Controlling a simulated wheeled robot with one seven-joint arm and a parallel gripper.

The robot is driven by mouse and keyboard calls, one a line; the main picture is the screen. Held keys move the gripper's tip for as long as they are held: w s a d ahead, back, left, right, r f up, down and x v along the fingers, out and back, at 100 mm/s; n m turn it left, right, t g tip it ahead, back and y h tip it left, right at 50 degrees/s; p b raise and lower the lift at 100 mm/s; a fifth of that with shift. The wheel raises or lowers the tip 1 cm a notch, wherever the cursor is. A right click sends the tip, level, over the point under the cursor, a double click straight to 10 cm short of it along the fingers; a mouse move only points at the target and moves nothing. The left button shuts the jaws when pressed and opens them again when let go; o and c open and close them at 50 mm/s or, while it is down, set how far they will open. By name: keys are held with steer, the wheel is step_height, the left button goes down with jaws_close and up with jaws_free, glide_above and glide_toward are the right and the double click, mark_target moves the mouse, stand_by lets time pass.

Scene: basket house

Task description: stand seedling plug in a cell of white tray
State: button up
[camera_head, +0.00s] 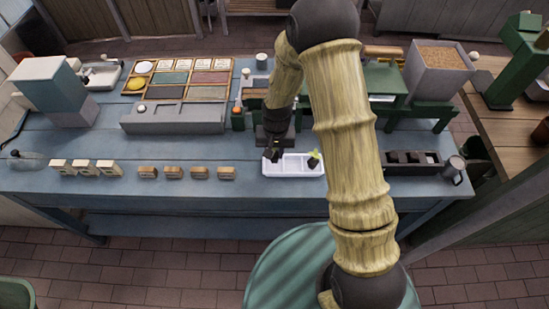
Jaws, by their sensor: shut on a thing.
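The white tray (293,172) lies on the blue bench near its front edge, left of my forearm. A dark seedling plug with a green leaf (314,159) is at the tray's right end; it looks tilted, and I cannot tell how deep it sits. My gripper (273,156) points down over the tray's left end, apart from that plug. It is shut on a small dark thing at its fingertips, too small and dark to tell what. I cannot tell if it touches the tray.
A dark slotted holder (412,163) and a grey mug (453,170) stand to the right. Several tan blocks (186,173) line the front left. A grey stepped block (172,117) and a rack of coloured panels (185,78) stand behind.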

mark_target(275, 154)
steer(key=shift+d+f+p, duration=0.1)
steer(key=shift+f+p, duration=0.3)
steer(key=shift+f, duration=1.7)
steer(key=shift+f, duration=0.1)
steer(key=o, duration=0.9)
steer(key=shift+o, duration=0.2)
step_height(275, 154, up, 12)
steer(key=shift+d+r+b, duration=0.1)
steer(key=shift+d+b, duration=0.05)
steer(key=shift+b, duration=0.9)
steer(key=shift+d, duration=0.1)
